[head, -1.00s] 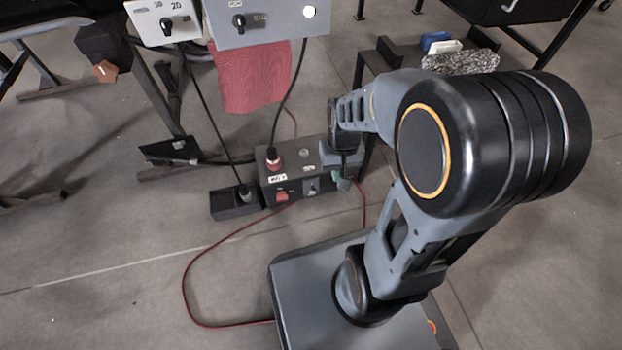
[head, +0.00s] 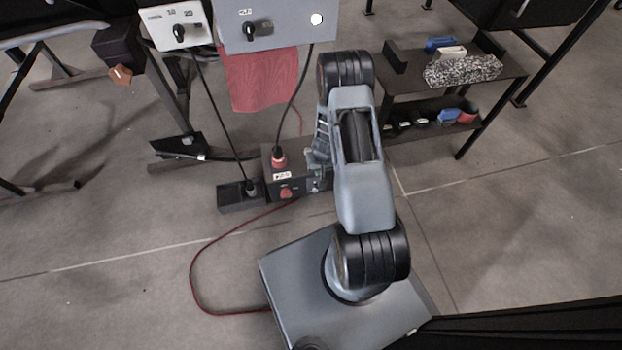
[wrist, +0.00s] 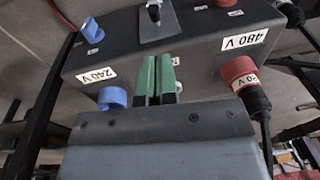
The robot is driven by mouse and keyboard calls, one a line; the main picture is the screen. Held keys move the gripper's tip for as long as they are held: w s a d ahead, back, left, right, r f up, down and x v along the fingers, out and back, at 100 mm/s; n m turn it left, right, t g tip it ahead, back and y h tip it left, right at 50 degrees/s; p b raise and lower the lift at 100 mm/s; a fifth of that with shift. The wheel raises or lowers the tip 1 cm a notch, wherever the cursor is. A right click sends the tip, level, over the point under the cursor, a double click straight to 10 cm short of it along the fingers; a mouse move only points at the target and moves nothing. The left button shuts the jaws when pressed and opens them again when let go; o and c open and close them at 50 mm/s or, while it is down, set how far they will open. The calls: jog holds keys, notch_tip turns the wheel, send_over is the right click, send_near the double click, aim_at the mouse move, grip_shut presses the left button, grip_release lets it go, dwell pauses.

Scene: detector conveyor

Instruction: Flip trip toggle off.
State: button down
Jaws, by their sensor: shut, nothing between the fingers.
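My gripper (wrist: 157,58) has green fingertips, shut and empty. In the wrist view they appear over the box, below the toggle and apart from it in the picture. The lever's on or off position is hard to tell.
A red plug (wrist: 240,72) with a black cable sits right of my fingers, a blue socket (wrist: 112,98) left. A blue switch (wrist: 92,30) is farther left. A red cable (head: 195,270) crosses the floor. A shelf (head: 500,75) stands right.

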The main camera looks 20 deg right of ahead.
aim_at(316, 183)
jog(key=shift+w+d+n, duration=0.1)
jog(key=shift+d+n, duration=0.2)
jog(key=shift+d, duration=0.2)
jog(key=shift+w+a+f+b, duration=0.1)
jog(key=shift+w+f+b, duration=0.1)
jog(key=shift+f+b, duration=1.05)
jog(key=shift+w+a+f+b, duration=0.15)
jog(key=shift+f+b, duration=0.25)
jog(key=shift+f, duration=1.65)
jog(key=shift+w+a+f+b, duration=0.1)
jog(key=shift+w+f+b, duration=0.15)
jog(key=shift+f+b, duration=1)
jog(key=shift+f+p, duration=0.4)
